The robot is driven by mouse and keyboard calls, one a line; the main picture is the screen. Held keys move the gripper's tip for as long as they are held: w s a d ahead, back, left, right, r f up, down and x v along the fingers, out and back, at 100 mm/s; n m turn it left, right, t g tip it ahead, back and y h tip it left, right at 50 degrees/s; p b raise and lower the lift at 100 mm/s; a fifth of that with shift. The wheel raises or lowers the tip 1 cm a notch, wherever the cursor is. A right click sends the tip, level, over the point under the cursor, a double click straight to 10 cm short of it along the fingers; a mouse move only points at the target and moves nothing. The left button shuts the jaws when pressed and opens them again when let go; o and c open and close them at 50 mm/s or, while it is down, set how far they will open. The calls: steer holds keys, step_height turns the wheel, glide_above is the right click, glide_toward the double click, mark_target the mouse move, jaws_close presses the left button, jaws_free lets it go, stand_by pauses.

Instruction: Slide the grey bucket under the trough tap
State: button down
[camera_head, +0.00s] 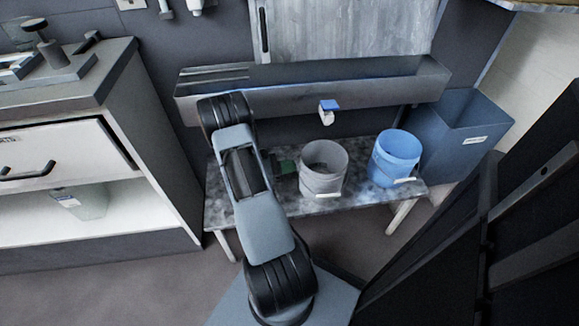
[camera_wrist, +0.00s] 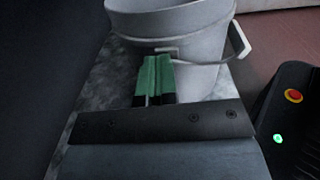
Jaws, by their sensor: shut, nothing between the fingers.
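The grey bucket (camera_head: 324,170) stands upright on a low bench (camera_head: 343,202), below and slightly left of the blue-handled tap (camera_head: 328,112) on the front of the long metal trough (camera_head: 310,92). A blue bucket (camera_head: 395,158) stands on the same bench to its right. My gripper (camera_head: 289,167) is shut and empty, at the left side of the grey bucket. In the wrist view, its green fingers (camera_wrist: 155,75) point at the wall of the grey bucket (camera_wrist: 195,45), close to a bracket of its wire handle. I cannot tell whether they touch it.
A blue bin (camera_head: 461,137) stands right of the bench. A cabinet with a drawer (camera_head: 60,150) is at the left. A dark panel structure fills the lower right. Bare bench top lies between the two buckets.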

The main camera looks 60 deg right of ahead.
steer(key=shift+a, duration=0.1)
steer(key=p+v, duration=0.2)
steer(key=v, duration=1.1)
steer(key=shift+w+a, duration=0.2)
steer(key=shift+w, duration=0.15)
steer(key=s+a+r+m+t+y+p, duration=0.1)
steer(key=a+r+t+y+p, duration=0.3)
steer(key=r, duration=1.2)
steer(key=s+a+r+m+t+y+p, duration=0.1)
steer(key=a+r+m+t+y+p, duration=0.3)
steer(key=a+r+p, duration=0.9)
steer(key=s+a+r+m+t+y+p, duration=0.1)
steer(key=a+r+m+t+y+p, duration=0.2)
steer(key=a+r+t+p, duration=0.6)
step_height(320, 180, up, 12)
steer(key=y+p, duration=0.1)
steer(key=p, duration=0.3)
steer(key=shift+s, duration=0.25)
steer(key=shift+d+r, duration=0.1)
steer(key=shift+r, duration=0.05)
